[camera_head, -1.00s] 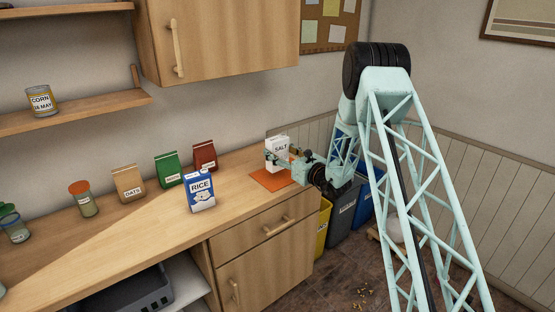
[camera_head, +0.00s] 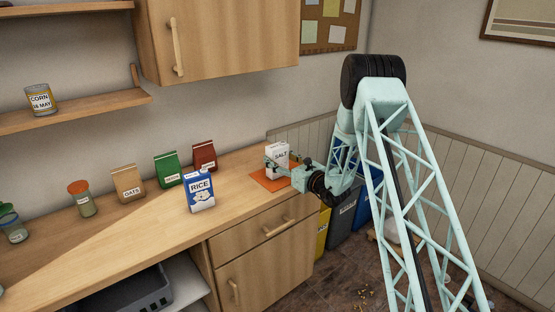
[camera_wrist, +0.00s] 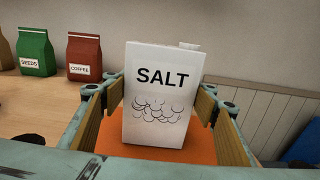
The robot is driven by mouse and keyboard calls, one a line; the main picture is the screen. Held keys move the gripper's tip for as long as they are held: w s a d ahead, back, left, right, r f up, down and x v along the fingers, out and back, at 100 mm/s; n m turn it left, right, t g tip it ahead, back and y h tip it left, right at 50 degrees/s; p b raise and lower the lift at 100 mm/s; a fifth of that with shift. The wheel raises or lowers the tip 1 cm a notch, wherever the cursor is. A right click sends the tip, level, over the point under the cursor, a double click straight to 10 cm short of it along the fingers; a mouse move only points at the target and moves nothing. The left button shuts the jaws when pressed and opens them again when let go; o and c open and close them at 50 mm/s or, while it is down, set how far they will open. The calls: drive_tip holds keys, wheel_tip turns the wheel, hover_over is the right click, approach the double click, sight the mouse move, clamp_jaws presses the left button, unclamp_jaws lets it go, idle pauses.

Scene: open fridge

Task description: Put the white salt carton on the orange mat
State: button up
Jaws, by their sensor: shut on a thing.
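The white salt carton (camera_head: 277,160) stands upright over the orange mat (camera_head: 262,182) at the right end of the counter. My gripper (camera_head: 281,163) is shut on the carton, reaching in from the right. In the wrist view the carton (camera_wrist: 162,95) faces me with its "SALT" label, between my wood-coloured fingers. The mat (camera_wrist: 195,150) shows under and around the carton's base. The carton's bottom is at or very near the mat; I cannot tell whether it touches.
A blue rice box (camera_head: 199,191) stands left of the mat. Red coffee (camera_head: 205,157), green seeds (camera_head: 168,170) and tan oats (camera_head: 128,184) packets line the counter behind. Bins (camera_head: 341,220) stand on the floor beyond the counter's right end.

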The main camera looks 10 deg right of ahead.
drive_tip(key=shift+f, duration=0.1)
drive_tip(key=o, duration=1.1)
drive_tip(key=shift+c, duration=0.2)
drive_tip(key=shift+r, duration=0.2)
drive_tip(key=p+v, duration=0.1)
drive_tip(key=v, duration=1.1)
drive_tip(key=shift+p, duration=0.3)
